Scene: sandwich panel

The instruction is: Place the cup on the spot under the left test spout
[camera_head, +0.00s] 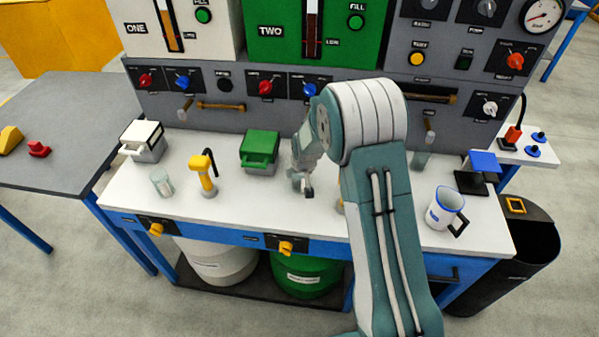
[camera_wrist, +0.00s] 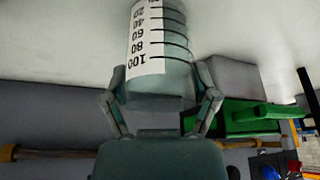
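The cup (camera_wrist: 176,47) is clear and has a white scale with black figures from 20 to 100. It is large in the wrist view, where the picture is upside down, and its base is cut off by the top edge. My gripper (camera_wrist: 162,92) has a finger against each side of the cup near its rim. In the head view my gripper (camera_head: 304,187) is over the middle of the white bench, right of the green box (camera_head: 262,148); the cup is not clearly visible there.
My arm hides part of the bench.

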